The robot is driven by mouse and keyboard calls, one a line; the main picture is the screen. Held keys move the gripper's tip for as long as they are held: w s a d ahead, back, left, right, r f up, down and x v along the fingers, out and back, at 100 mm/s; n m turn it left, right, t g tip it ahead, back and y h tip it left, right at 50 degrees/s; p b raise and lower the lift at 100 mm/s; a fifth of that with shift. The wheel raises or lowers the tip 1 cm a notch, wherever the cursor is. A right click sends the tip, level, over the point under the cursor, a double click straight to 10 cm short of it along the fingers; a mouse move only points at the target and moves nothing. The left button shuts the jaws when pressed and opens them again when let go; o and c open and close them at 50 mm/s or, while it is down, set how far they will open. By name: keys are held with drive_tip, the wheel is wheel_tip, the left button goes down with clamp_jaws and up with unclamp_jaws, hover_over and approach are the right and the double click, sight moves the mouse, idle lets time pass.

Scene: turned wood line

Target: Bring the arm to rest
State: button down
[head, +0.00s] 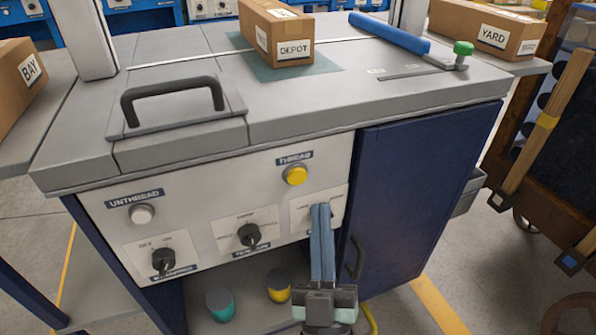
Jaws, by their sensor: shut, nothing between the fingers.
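My gripper (321,207) is in front of the grey workbench's control panel (205,222), right of centre. Its two long blue fingers lie side by side, shut and empty, pointing up the picture. They cover part of the rightmost switch plate (300,211). I cannot tell whether the fingertips touch the panel.
A navy cabinet door (420,190) with a dark handle (356,258) stands right of my gripper. Teal (220,303) and yellow (278,285) items sit on the shelf below. A DEPOT box (277,35) rests on top. Open floor (480,260) lies at right, before a wooden cart (560,200).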

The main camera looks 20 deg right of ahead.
drive_tip(key=shift+s, duration=0.25)
drive_tip(key=w+a+r+t+y+p, duration=0.1)
drive_tip(key=w+a+r+p, duration=0.15)
drive_tip(key=r, duration=1.05)
drive_tip(key=w+a+r+y+p, duration=0.2)
drive_tip(key=a+r, duration=0.1)
drive_tip(key=r, duration=1)
drive_tip(key=s+a+r+t+y+p, duration=0.15)
drive_tip(key=s+a+r, duration=0.3)
drive_tip(key=r, duration=0.55)
drive_tip(key=s+a+r+g+y+p, duration=0.1)
drive_tip(key=s+a+r+y+p, duration=0.3)
drive_tip(key=r, duration=0.7)
wheel_tip(320, 180, up, 36)
drive_tip(key=h+p, duration=0.1)
drive_tip(key=p, duration=3.5)
drive_tip(key=shift+w+m, duration=0.3)
drive_tip(key=shift+w, duration=0.15)
